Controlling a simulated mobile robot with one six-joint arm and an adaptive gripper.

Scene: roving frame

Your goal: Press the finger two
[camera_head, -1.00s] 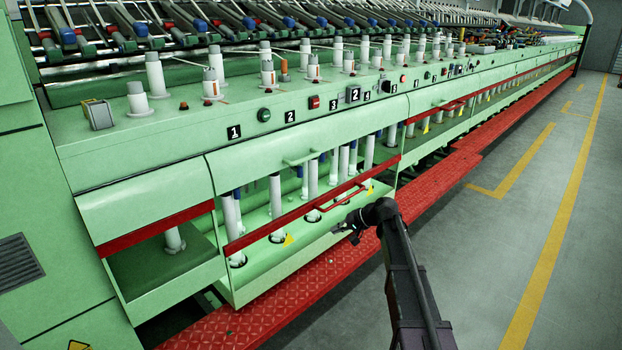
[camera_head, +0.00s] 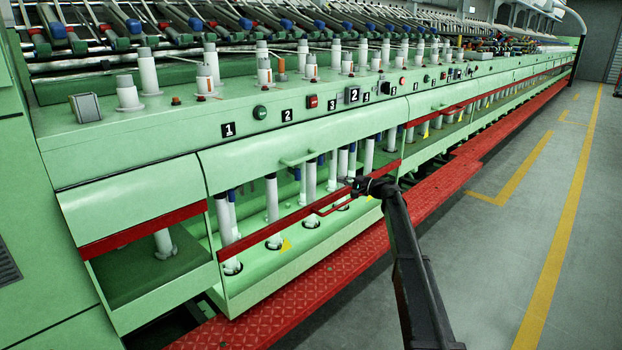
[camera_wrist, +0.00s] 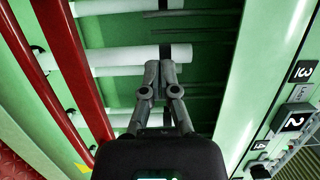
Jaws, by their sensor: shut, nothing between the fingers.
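A larger framed number 2 (camera_head: 352,95) sits on the green machine's upper panel, between the plates 3 (camera_head: 332,105) and 4 (camera_head: 366,92). It also shows in the wrist view (camera_wrist: 292,122) at the right, turned on its side. A smaller plate 2 (camera_head: 287,115) lies between a green round button (camera_head: 260,112) and a red button (camera_head: 312,102). My gripper (camera_head: 348,181) is below the panel, in front of the white tubes and near the red rail. In the wrist view my gripper (camera_wrist: 160,68) has its fingertips together and is apart from the numbers.
A red rail (camera_head: 290,222) crosses the machine front below the gripper. White tubes (camera_head: 272,198) stand in the open bay behind it. A red tread plate (camera_head: 300,312) runs along the base. The grey floor (camera_head: 490,260) at the right is clear.

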